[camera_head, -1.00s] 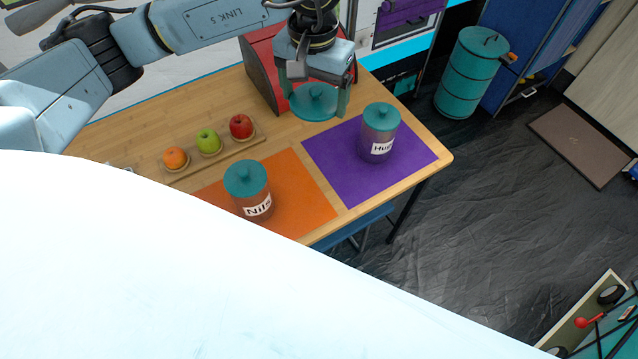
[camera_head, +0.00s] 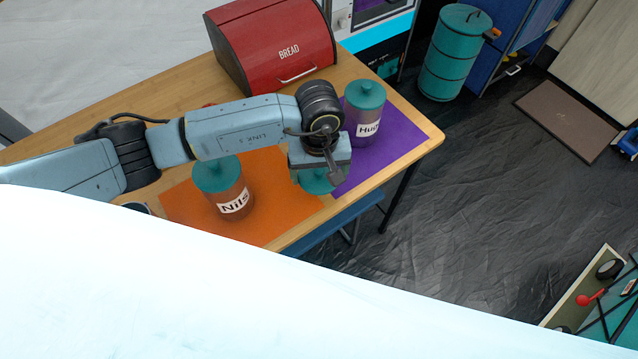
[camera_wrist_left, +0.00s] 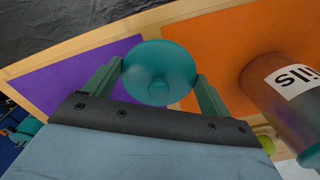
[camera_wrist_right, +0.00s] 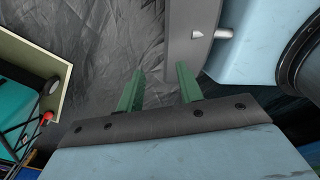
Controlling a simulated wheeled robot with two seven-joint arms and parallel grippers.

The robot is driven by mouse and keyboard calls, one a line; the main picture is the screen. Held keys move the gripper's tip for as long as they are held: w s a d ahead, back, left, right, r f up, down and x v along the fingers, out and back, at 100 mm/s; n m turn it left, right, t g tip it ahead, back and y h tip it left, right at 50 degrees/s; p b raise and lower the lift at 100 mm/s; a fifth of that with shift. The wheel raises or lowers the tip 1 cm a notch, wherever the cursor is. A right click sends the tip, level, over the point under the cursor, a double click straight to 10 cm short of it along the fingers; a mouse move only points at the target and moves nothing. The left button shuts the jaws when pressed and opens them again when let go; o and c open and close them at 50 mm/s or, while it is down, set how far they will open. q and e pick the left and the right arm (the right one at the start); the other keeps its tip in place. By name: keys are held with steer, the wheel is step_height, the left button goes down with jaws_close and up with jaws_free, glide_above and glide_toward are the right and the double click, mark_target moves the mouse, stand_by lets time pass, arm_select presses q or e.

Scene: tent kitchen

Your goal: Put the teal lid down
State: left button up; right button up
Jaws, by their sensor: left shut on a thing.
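My left gripper (camera_wrist_left: 158,74) is shut on the teal lid (camera_wrist_left: 152,58), a round disc with a knob, gripped by its rim. In the head view the lid (camera_head: 318,184) shows partly below the gripper, over the gap between the orange and purple mats near the table's front edge. I cannot tell whether it touches the table. My right gripper (camera_wrist_right: 159,70) is open and empty above the dark floor. A jar labelled "Nils" (camera_head: 232,203) stands on the orange mat (camera_head: 270,218). A jar with a label starting "Hu" (camera_head: 365,128) stands on the purple mat (camera_head: 408,140). Both wear teal lids.
A red bread box (camera_head: 270,48) stands at the back of the wooden table (camera_head: 195,95). My left arm crosses the table and hides most of the fruit. A teal barrel (camera_head: 450,55) stands on the floor beyond. Bare orange mat shows right of the Nils jar.

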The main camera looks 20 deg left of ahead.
mark_target(319, 178)
arm_select(q)
steer(key=shift+f, duration=0.7)
step_height(319, 178, down, 3)
steer(key=shift+f+b, duration=0.15)
steer(key=shift+b, duration=0.15)
